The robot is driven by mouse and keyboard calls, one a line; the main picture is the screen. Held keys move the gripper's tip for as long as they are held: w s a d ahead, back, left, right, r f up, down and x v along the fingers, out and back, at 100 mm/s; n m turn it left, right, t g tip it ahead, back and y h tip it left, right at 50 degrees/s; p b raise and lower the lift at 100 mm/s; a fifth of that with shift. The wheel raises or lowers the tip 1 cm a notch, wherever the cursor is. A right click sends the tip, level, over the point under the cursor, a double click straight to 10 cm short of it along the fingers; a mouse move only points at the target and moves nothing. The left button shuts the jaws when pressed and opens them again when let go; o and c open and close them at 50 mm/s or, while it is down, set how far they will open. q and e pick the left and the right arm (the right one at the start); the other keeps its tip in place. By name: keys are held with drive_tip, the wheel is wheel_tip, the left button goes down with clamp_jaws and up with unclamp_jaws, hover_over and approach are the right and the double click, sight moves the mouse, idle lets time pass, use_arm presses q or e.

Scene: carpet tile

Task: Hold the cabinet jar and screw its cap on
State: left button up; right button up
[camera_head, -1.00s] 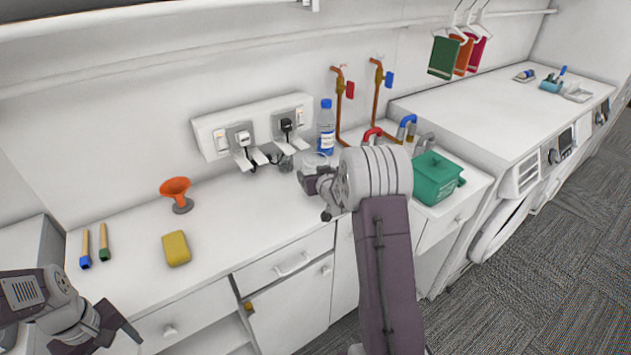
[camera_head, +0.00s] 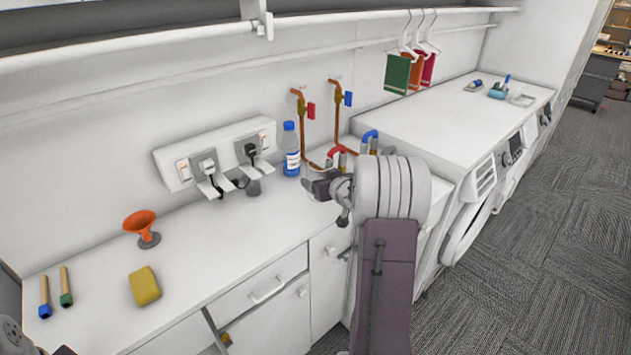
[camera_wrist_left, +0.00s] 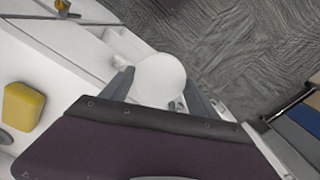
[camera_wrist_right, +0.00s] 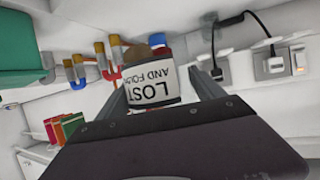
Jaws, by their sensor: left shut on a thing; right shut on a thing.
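The cabinet jar (camera_wrist_right: 153,86), with a white label reading "LOST AND FOUND", is between the fingers of my right gripper (camera_wrist_right: 160,92) in the right wrist view. That gripper is shut on it. The white round cap (camera_wrist_left: 160,78) is between the fingers of my left gripper (camera_wrist_left: 160,92) in the left wrist view, with carpet and cabinet fronts beyond.
On the counter (camera_head: 200,225) are a yellow sponge (camera_head: 144,286), an orange funnel (camera_head: 141,224), two brushes (camera_head: 55,292) and a blue-capped bottle (camera_head: 290,150). Sockets with plugs (camera_head: 215,157) and copper pipes (camera_head: 303,115) line the wall. A green container (camera_wrist_right: 20,45) shows in the right wrist view.

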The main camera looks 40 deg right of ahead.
drive_tip(key=o, duration=0.6)
drive_tip(key=c, duration=1.2)
drive_tip(key=shift+c, duration=0.2)
